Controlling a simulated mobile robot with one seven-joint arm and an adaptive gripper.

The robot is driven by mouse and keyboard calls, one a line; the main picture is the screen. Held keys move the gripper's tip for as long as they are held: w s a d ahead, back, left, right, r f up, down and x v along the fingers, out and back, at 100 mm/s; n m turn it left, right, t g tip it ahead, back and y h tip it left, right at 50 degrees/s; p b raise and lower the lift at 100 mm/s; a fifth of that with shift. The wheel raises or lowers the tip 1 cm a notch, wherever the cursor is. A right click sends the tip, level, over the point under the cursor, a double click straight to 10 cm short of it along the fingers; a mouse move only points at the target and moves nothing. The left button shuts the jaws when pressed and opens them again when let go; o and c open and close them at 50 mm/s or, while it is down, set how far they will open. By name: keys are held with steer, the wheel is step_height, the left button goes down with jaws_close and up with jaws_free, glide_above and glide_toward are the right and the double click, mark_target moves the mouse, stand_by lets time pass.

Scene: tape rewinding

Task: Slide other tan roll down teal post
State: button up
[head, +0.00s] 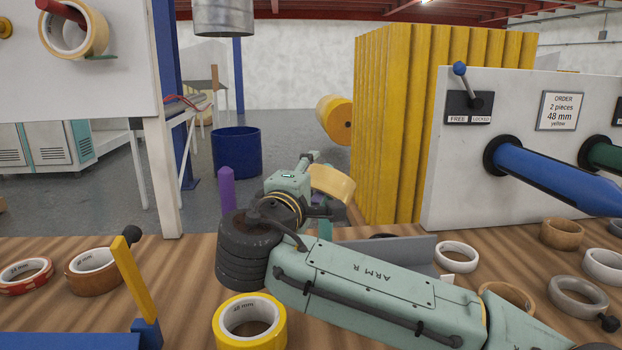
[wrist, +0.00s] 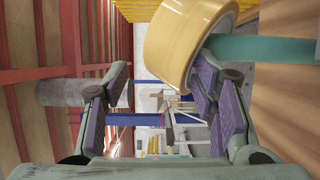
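A pale tan roll (head: 332,183) sits tilted at the top of the teal post (head: 325,229), most of which my arm hides. In the wrist view the tan roll (wrist: 180,38) is at the top, and the teal post (wrist: 265,48) runs into its core side. My gripper (head: 318,186) is beside the roll, one finger above the other. In the wrist view my gripper (wrist: 158,98) has its purple-padded fingers wide apart with nothing between them. The lower finger overlaps the roll's edge; I cannot tell if they touch.
A purple post (head: 227,188) rises behind. Loose rolls and a grey tray (head: 415,250) lie right. A blue spindle (head: 550,175) projects from the white panel.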

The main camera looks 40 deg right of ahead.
steer(key=shift+o, duration=0.8)
steer(key=v, duration=0.7)
steer(key=shift+a, duration=0.2)
steer(key=shift+s, duration=0.1)
